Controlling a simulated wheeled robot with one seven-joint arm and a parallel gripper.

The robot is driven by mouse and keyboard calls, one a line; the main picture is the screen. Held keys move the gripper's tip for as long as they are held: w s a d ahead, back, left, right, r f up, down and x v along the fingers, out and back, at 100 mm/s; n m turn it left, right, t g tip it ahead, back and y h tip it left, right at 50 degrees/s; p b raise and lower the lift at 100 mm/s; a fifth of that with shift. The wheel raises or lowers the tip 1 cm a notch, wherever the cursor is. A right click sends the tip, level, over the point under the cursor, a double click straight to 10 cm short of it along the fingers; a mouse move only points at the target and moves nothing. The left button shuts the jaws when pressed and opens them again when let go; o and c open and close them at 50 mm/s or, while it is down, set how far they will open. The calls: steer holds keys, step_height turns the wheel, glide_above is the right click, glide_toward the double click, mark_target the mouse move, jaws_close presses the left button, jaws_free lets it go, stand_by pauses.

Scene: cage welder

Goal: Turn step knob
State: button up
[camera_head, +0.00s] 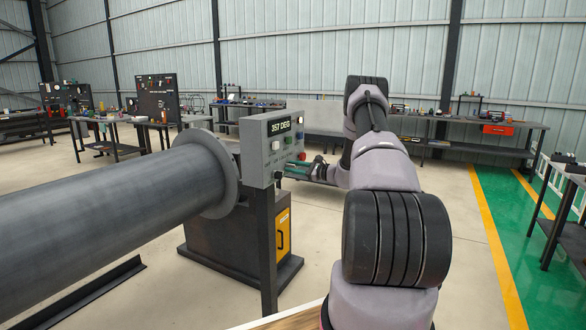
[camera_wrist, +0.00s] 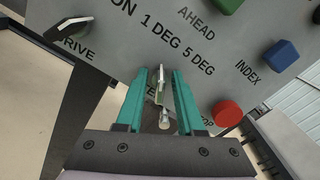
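The grey control panel (camera_head: 265,150) stands at the end of the large pipe, with a display reading 357 DEG. In the wrist view the panel (camera_wrist: 120,55) is tilted and close. The step knob (camera_wrist: 160,76) shows as a narrow pale piece below the "1 DEG 5 DEG" marks. Its body and the word under it are partly hidden by my fingers. My gripper (camera_wrist: 160,72) has its two green fingers on either side of the knob, with a visible gap to each side. In the head view my gripper (camera_head: 297,171) is at the panel's lower right.
The drive knob (camera_wrist: 75,24) is black with a white pointer, at upper left. A red stop button (camera_wrist: 227,114) lies just right of my fingers. A blue index button (camera_wrist: 280,56) and a green button (camera_wrist: 226,4) are farther right. The grey pipe (camera_head: 110,195) fills the left.

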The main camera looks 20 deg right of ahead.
steer(key=shift+d, duration=0.1)
steer(key=v, duration=1)
steer(key=shift+s+d, duration=0.2)
steer(key=shift+s, duration=0.1)
steer(key=s+a+r+n+g+y, duration=0.1)
steer(key=s+a+r+n+g, duration=0.15)
steer(key=a+r, duration=0.4)
steer(key=s+a+r+n+g, duration=0.1)
steer(key=a+r+n+g, duration=0.2)
steer(key=a+r, duration=0.3)
steer(key=s+a+r+n+g+h, duration=0.3)
steer(key=s+a+r+n+g, duration=0.25)
steer(key=s+a+r, duration=0.6)
steer(key=s+a+r+n+t+h, duration=0.2)
steer(key=s+n+h, duration=0.1)
steer(key=s, duration=0.9)
steer(key=s+a+r+n+t+h, duration=0.2)
steer(key=s+n+h, duration=0.2)
steer(key=s, duration=0.9)
steer(key=shift+s+a, duration=0.15)
steer(key=shift+s, duration=0.05)
